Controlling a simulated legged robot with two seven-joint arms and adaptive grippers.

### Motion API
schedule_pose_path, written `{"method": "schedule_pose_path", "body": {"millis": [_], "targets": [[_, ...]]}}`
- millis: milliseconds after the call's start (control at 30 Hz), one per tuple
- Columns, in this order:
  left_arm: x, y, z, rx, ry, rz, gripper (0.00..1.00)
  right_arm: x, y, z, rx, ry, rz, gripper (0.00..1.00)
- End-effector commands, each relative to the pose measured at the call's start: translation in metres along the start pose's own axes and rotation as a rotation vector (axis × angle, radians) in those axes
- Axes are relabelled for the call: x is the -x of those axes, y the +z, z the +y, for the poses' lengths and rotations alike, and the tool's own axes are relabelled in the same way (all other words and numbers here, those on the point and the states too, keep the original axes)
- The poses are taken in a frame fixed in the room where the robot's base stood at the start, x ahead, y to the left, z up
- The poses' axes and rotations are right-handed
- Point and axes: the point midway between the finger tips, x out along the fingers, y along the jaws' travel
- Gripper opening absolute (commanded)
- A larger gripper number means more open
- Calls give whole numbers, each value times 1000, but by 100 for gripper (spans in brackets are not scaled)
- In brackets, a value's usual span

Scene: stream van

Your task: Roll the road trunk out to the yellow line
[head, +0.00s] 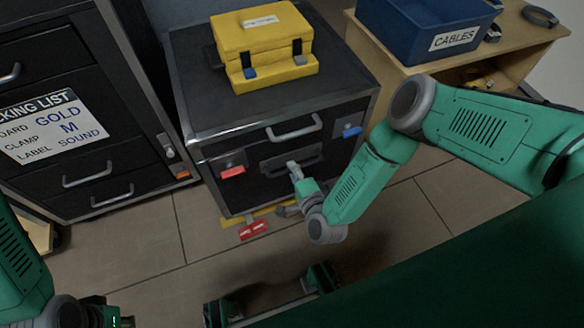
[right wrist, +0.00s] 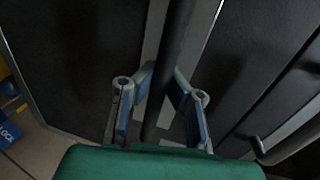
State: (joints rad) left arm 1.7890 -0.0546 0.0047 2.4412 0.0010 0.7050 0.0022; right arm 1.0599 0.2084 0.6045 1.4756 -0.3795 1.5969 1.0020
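The road trunk (head: 240,185) is a black case with metal edges, standing on the floor in the middle of the head view. Its front has a pale upper pull, a red latch (head: 232,171), a blue latch (head: 351,131) and a dark bar handle (head: 313,155). My right gripper (head: 294,171) is at this handle. In the right wrist view its fingers (right wrist: 161,88) lie close on both sides of the dark bar (right wrist: 178,35) and look shut on it. My left arm enters at the lower left; its fingers are not visible.
A yellow case (head: 262,40) rests on the trunk. A red pedal (head: 253,230) and yellow strip are at its foot. A drawer cabinet (head: 95,165) stands close left. A wooden bench (head: 400,55) with a blue cables bin (head: 405,30) is at right. Visible floor in front is clear.

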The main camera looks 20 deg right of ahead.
Motion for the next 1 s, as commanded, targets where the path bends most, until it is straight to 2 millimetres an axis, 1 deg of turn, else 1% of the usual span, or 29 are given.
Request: {"method": "schedule_pose_path", "body": {"millis": [33, 467, 567, 600, 867, 1000], "targets": [[0, 0, 0, 0, 0, 1, 0, -2, -12, 2, 11, -1, 23, 0], [0, -1, 0, 0, 0, 1, 0, -2, -12, 1, 11, -2, 24, 0], [0, 0, 0, 0, 0, 1, 0, -1, -12, 1, 10, -2, 24, 32], [0, 0, 0, 0, 0, 1, 0, -1, -11, 1, 9, -1, 22, 34], [0, 0, 0, 0, 0, 1, 0, -1, -6, 0, 8, 0, 15, 34], [0, 1, 0, 0, 0, 3, 0, 8, -4, 0, 7, 2, 12, 34]]}}
